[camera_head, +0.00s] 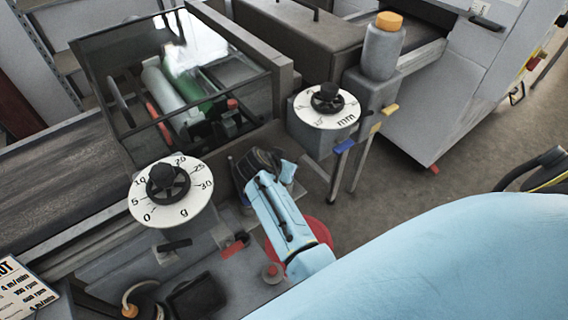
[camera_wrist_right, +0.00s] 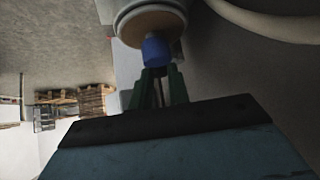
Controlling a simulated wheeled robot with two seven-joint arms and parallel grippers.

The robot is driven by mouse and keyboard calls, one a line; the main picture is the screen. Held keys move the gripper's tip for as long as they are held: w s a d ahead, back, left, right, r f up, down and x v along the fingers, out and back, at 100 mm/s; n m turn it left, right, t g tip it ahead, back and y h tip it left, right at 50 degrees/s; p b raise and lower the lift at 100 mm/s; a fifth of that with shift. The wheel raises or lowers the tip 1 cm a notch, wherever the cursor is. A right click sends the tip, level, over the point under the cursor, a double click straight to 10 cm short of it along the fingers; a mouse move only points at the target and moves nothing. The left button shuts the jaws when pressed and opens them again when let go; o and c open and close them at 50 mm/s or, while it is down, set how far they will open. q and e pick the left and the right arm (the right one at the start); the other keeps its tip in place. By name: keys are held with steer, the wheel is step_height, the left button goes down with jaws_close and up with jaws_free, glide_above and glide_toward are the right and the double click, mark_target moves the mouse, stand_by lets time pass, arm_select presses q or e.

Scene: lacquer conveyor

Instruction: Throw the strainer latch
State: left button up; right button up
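My right gripper (camera_wrist_right: 160,76) shows two dark green fingers in the right wrist view, with a narrow gap between them. A blue knob (camera_wrist_right: 156,50) is right at the fingertips, below a round pale body with a tan rim (camera_wrist_right: 150,26). I cannot tell whether the fingers touch or grip the knob. In the head view my light blue right arm reaches to the middle of the machine, and its fingertips are hidden. A blue lever (camera_head: 343,146) juts from the grey post there. No part is clearly marked as the strainer latch. My left gripper is not in view.
A gram dial (camera_head: 144,209) and a millimetre dial (camera_head: 313,119) flank my arm. A glass-covered roller unit (camera_head: 110,55) is at upper left.

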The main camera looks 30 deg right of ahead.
steer(key=shift+s+d+r+p, duration=0.1)
steer(key=shift+s+p, duration=0.05)
steer(key=shift+p, duration=0.25)
jaws_close()
steer(key=n+t+p, duration=0.1)
steer(key=p, duration=0.1)
steer(key=d+n+t+y+p, duration=0.1)
steer(key=n+p, duration=0.1)
steer(key=shift+s+d+r+y, duration=0.1)
steer(key=shift+s+d+y, duration=0.1)
steer(key=shift+y, duration=0.1)
steer(key=shift+d+n+y+p, duration=0.1)
steer(key=shift+n+y+p, duration=0.2)
steer(key=shift+n+p, duration=0.3)
steer(key=shift+f, duration=0.2)
steer(key=o, duration=0.8)
jaws_free()
steer(key=v, duration=1.3)
steer(key=shift+s+p, duration=0.35)
steer(key=shift+p, duration=0.05)
